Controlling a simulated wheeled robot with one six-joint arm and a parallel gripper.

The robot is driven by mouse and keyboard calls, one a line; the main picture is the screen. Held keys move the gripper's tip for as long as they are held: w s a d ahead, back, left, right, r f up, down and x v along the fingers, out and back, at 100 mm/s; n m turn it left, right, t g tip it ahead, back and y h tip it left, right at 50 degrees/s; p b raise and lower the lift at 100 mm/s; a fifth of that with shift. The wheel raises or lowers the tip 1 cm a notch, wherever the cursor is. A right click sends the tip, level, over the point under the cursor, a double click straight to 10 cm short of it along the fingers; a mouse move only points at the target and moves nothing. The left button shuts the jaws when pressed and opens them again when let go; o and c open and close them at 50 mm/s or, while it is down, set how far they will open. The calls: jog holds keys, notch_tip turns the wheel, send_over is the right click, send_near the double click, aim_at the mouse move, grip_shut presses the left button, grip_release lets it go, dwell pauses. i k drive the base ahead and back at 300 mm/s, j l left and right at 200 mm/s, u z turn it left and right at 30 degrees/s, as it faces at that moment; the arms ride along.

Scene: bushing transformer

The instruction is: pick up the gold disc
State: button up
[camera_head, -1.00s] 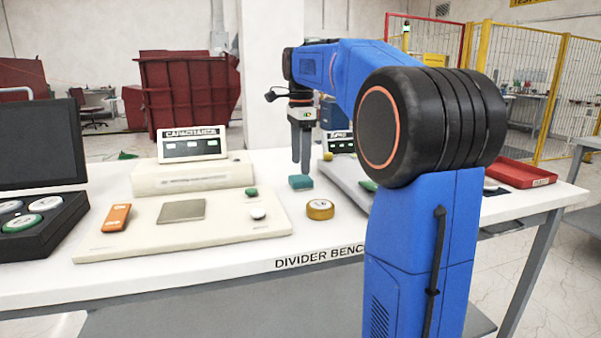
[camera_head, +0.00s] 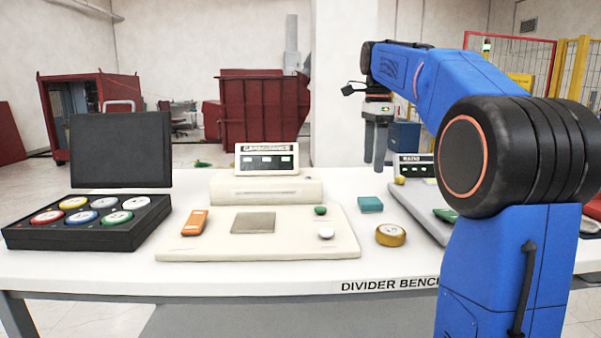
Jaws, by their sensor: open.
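The gold disc (camera_head: 391,235) lies flat on the white bench top, right of the cream capacitance unit and near the front edge. Its top is pale with a gold rim. My gripper (camera_head: 374,165) hangs fingers down above the back part of the bench, behind and above the disc. Its two dark fingers are apart with nothing seen between them. The blue arm comes in from the right.
A teal block (camera_head: 370,204) sits just behind the disc. The cream capacitance unit (camera_head: 290,244) stands to the left, with an orange device (camera_head: 195,222) on it. An open black case (camera_head: 88,234) holds several coloured discs at far left. A grey ratio unit (camera_head: 420,212) stands right.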

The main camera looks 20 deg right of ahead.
aim_at(392, 235)
jog(key=k, duration=1)
